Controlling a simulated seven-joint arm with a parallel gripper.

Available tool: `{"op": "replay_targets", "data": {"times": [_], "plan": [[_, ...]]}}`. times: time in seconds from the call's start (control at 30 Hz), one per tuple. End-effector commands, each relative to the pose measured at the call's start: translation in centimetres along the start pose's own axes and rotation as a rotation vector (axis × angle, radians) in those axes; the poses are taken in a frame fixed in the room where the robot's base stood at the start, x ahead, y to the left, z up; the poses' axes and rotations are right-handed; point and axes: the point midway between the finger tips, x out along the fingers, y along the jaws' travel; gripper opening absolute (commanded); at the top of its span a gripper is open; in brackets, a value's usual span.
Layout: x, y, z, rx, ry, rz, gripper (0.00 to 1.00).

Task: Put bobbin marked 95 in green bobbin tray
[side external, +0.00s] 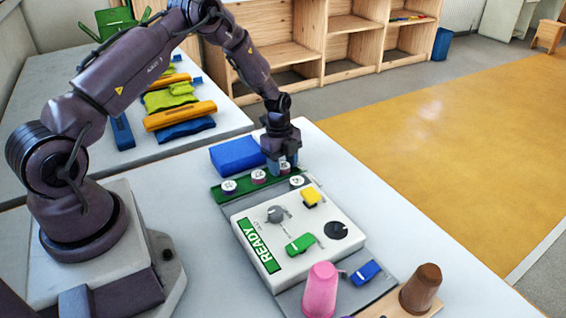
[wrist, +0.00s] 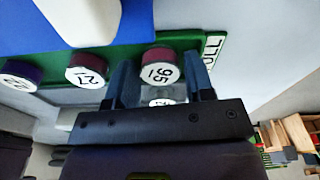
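The bobbin marked 95 (wrist: 160,70), dark red with a white label, is at the sign end of the green bobbin tray (wrist: 125,52), in line with the other bobbins. My gripper (wrist: 161,72) has a finger on each side of it, with a narrow gap showing at each side, so it looks open. In the side view my gripper (side external: 280,165) is low over the tray's far end (side external: 217,195), and its fingers partly hide the bobbin. Whether the bobbin rests fully on the tray is hard to tell.
The bobbin marked 27 (wrist: 88,70) and a purple bobbin (wrist: 20,74) sit along the tray. Another bobbin (side external: 298,181) is on the grey strip beside it. A blue block (side external: 237,155) stands behind. A white READY panel (side external: 290,258) and a pink cup (side external: 320,290) are nearer.

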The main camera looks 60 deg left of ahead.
Motion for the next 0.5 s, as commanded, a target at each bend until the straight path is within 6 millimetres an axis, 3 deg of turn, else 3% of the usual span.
{"op": "replay_targets", "data": {"times": [0.27,0.5], "plan": [[-1.4,-0.1,0.0,0.000,-0.001,-0.005,0.49],[-6.5,-0.1,0.0,0.001,-0.001,-0.008,0.49]]}}
